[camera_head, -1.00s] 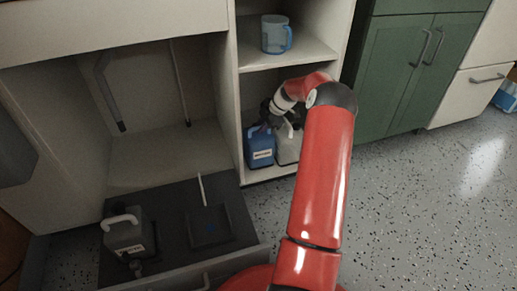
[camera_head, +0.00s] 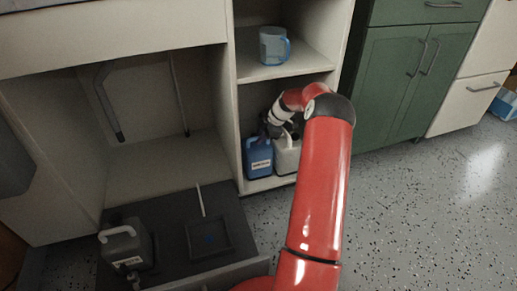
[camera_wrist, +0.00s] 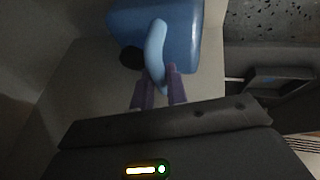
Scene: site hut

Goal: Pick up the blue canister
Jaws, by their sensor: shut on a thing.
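The blue canister (camera_head: 259,160) stands upright on the lower shelf of the open cabinet in the head view, with a pale label on its front. In the wrist view the canister (camera_wrist: 182,35) fills the top middle, and its light blue handle (camera_wrist: 156,50) reaches down between my fingertips. My gripper (camera_wrist: 159,88) is shut on that handle. In the head view my gripper (camera_head: 270,130) is small and dark above the canister, partly hidden by the arm.
A white-grey canister (camera_head: 286,155) stands close on the right. Green cabinet doors (camera_head: 382,92) are at the right; the floor there is clear.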

